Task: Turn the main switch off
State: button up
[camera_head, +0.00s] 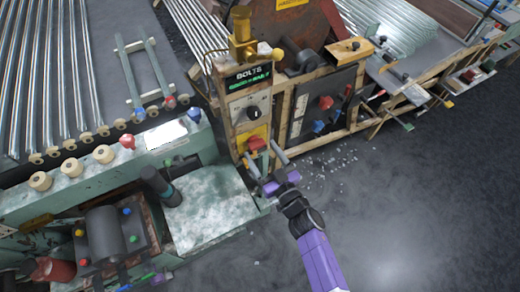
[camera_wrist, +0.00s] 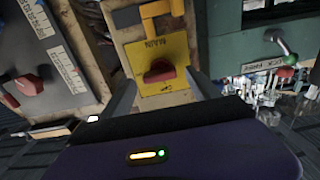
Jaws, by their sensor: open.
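The main switch (camera_head: 256,143) is a red rotary knob on a yellow plate, low on the wooden control post. In the wrist view the same red knob (camera_wrist: 160,72) sits on the yellow plate (camera_wrist: 178,55) marked MAIN. My gripper (camera_head: 265,157) is open in front of it, with one finger on each side of the knob. In the wrist view the fingers (camera_wrist: 165,90) flank the knob with space between. I cannot tell whether either finger touches it. The word at the plate's lower edge is partly hard to read.
A black knob (camera_head: 253,112) and a BOLTS display (camera_head: 248,76) are above on the same post. A dark panel with another red knob (camera_head: 326,102) stands to the right. A green machine bench (camera_head: 210,215) is at left. Broken glass (camera_head: 345,162) litters the floor.

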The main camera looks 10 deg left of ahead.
jog(key=shift+x, duration=1.05)
jog(key=shift+c, duration=0.2)
jog(key=c, duration=1.3)
